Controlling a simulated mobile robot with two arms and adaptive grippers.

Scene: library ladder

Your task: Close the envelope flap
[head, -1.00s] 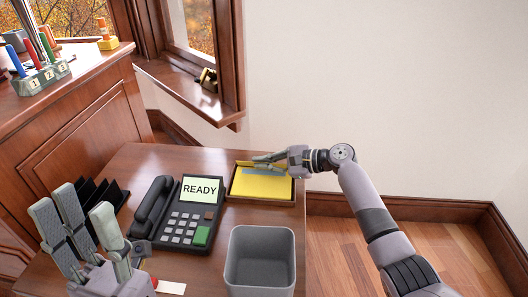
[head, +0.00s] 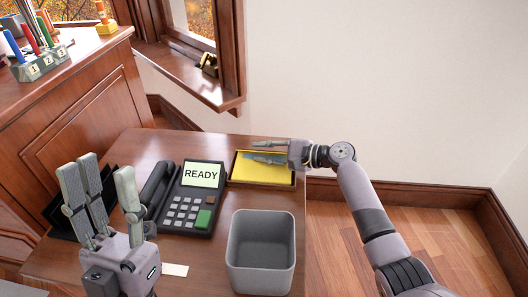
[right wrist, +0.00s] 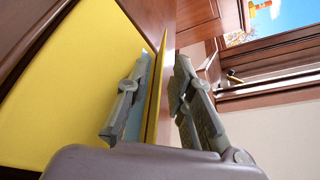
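The yellow envelope (head: 250,171) lies in a shallow wooden tray (head: 262,185) at the back right of the desk. In the right wrist view the envelope (right wrist: 65,80) fills the left side. My right gripper (head: 268,151) is over the envelope with its fingers apart. In the right wrist view, a thin yellow edge (right wrist: 156,90), seemingly the flap, shows between the fingers (right wrist: 160,98); I cannot tell whether either finger touches it. A pale blue strip shows beside the left finger. My left gripper (head: 98,183) is open and empty over the desk's left front.
A desk phone (head: 192,205) with a READY screen stands left of the tray. A grey bin (head: 261,262) is in front of the tray. A black rack is partly hidden behind my left gripper. A white card (head: 174,270) lies near it.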

